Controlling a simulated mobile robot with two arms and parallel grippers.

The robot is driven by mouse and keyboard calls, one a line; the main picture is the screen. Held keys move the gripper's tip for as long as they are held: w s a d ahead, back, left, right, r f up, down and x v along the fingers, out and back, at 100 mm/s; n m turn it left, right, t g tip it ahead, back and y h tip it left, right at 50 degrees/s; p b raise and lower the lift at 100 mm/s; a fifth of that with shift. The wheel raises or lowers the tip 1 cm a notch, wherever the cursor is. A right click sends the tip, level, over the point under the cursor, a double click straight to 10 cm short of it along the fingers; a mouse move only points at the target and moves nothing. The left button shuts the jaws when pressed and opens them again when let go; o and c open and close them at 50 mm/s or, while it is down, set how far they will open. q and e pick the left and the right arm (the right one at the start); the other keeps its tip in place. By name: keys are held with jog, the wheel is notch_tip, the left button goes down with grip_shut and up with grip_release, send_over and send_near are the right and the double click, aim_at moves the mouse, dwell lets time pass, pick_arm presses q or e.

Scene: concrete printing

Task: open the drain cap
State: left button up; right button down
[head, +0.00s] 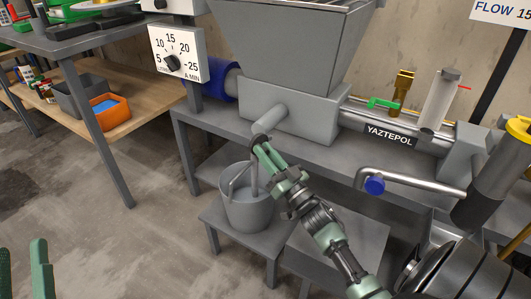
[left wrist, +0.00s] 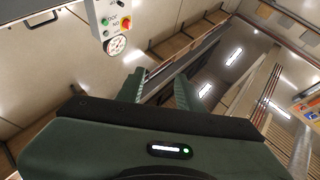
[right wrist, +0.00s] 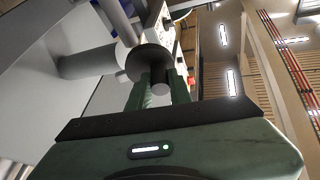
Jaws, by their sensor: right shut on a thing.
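The drain pipe (head: 268,121) sticks out from the grey housing under the hopper. In the right wrist view a dark round drain cap (right wrist: 148,61) sits at the end of the pipe (right wrist: 88,63). My right gripper (head: 262,147) is at the pipe's end; in the right wrist view its fingers (right wrist: 160,84) are shut on a short grey stub of the cap. A grey bucket (head: 247,214) stands below. A grey vertical strand (head: 254,180) runs from near the cap into it; I cannot tell what it is. My left gripper (head: 21,247) is open and empty, fingers apart in its wrist view (left wrist: 158,88).
The bucket stands on a low grey stand (head: 216,217). Above are the grey hopper (head: 290,40) and the machine's bench (head: 205,117). A workbench with an orange bin (head: 110,113) is at left; the floor between is clear.

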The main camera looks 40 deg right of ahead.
dwell(0.7)
pick_arm(q)
jog(key=shift+w+f+g+y+p, duration=0.15)
jog(key=shift+w+f+g, duration=0.15)
jog(key=shift+f, duration=0.3)
jog(key=shift+w+f+g+y+p, duration=0.15)
jog(key=shift+w+f+g+y, duration=0.05)
jog(key=shift+f+g, duration=0.3)
jog(key=shift+w+f+g+y+p, duration=0.15)
jog(key=shift+w+f+g, duration=0.15)
jog(key=shift+f, duration=0.35)
pick_arm(e)
jog(key=shift+s+d+n+g+y, duration=0.2)
jog(key=shift+n+y, duration=0.3)
jog(key=shift+y, duration=0.45)
jog(key=shift+s+d+n+g+y, duration=0.25)
jog(key=shift+n+y, duration=0.25)
jog(key=shift+y, duration=0.5)
jog(key=shift+s+d+n+g+y, duration=0.15)
jog(key=shift+d+n+y, duration=0.25)
jog(key=shift+y, duration=0.55)
pick_arm(q)
jog(key=shift+a, duration=0.1)
pick_arm(e)
jog(key=shift+a, duration=0.1)
jog(key=c, duration=1.3)
grip_release()
jog(key=shift+s, duration=0.1)
